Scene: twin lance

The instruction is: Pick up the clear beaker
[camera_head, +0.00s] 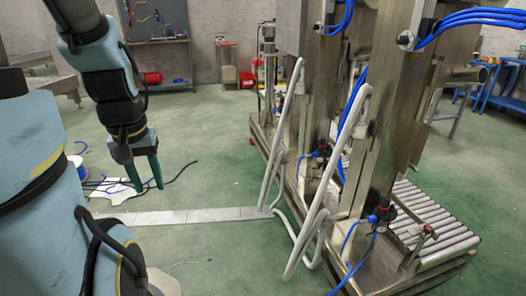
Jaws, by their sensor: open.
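I cannot make out a clear beaker anywhere in the head view. My gripper (149,187) hangs at the left of the view, pointing down, with its two teal fingers apart and nothing between them. It is above the green floor, in front of a white sheet and dark cables lying there.
A large steel machine (390,110) with white tube rails (350,135) and blue hoses fills the right side. A roller conveyor (430,220) sits at its base. A flat metal strip (190,216) crosses the floor. Open green floor (205,135) lies between my arm and the machine.

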